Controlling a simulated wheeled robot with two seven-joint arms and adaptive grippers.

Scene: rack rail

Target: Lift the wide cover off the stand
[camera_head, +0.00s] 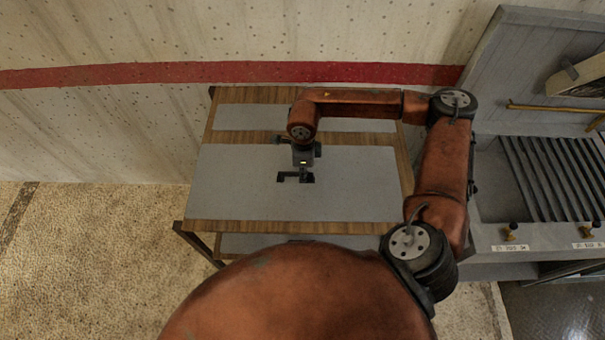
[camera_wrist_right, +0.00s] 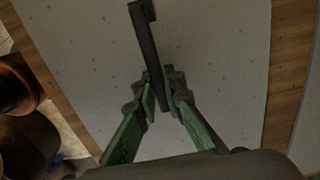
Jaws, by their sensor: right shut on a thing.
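The wide cover (camera_head: 350,190) is a large flat grey panel over the front part of the wooden stand (camera_head: 300,227). A dark bar handle (camera_head: 290,178) is near its middle. My right gripper (camera_head: 305,176) comes down from above onto this handle. In the right wrist view, the green-padded fingers (camera_wrist_right: 163,103) are shut on the dark bar (camera_wrist_right: 145,45), with the grey cover (camera_wrist_right: 215,60) behind. I cannot tell whether the cover rests on the stand or is slightly raised. My left gripper is not in view.
A narrower grey panel (camera_head: 245,117) lies at the back of the stand, partly hidden by my right arm. A grey sink unit (camera_head: 490,205) with slats and brass taps stands close on the right. A wall (camera_head: 120,120) is behind. The floor at left (camera_head: 90,260) is clear.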

